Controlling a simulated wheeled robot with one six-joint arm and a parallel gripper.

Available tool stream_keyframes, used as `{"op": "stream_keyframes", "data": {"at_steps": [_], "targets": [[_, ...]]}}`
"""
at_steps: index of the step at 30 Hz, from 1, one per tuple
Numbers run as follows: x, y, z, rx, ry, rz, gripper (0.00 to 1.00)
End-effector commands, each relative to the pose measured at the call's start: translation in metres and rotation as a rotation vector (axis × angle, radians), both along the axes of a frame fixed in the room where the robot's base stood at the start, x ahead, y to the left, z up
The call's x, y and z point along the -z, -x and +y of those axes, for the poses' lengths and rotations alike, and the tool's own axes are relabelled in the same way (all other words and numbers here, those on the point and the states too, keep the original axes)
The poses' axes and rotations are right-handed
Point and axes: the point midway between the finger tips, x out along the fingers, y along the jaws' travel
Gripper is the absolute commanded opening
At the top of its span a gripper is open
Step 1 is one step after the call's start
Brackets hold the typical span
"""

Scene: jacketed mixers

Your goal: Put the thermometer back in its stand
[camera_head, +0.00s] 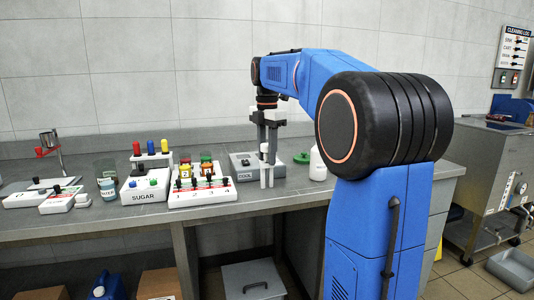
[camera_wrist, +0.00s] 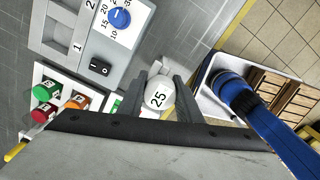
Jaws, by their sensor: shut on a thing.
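In the wrist view the dark fingers of my gripper (camera_wrist: 160,92) press on both sides of the head. In the head view the thermometer (camera_head: 264,149) is partly covered by the fingers. Its lower end is hard to make out, and I cannot tell whether it touches the bench. I cannot tell which piece is its stand.
The grey knob unit (camera_head: 243,165) has a blue knob (camera_wrist: 119,18) and a black switch. Left of it are a white panel with dark knobs (camera_head: 202,190), coloured-cap jars and a SUGAR box (camera_head: 145,189). A green item (camera_head: 301,158) and a white bottle (camera_head: 317,165) stand right.

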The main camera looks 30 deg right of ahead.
Motion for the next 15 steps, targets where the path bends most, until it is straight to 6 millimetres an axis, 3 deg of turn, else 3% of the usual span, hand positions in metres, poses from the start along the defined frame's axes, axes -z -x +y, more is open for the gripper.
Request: {"op": "stream_keyframes", "data": {"at_steps": [1,8,9,10,11,15], "targets": [[0.0112,0.0011,0.0004,0.000,-0.008,0.025,0.07],[0.0127,0.0005,0.0003,0.000,-0.009,0.028,0.07],[0.0129,0.0004,0.0003,0.000,-0.009,0.029,0.39],[0.0130,0.0003,0.0003,0.000,-0.010,0.029,0.46],[0.0130,0.0004,0.0003,0.000,-0.010,0.029,0.50],[0.0130,0.0005,0.0003,0.000,-0.010,0.030,0.51]]}}
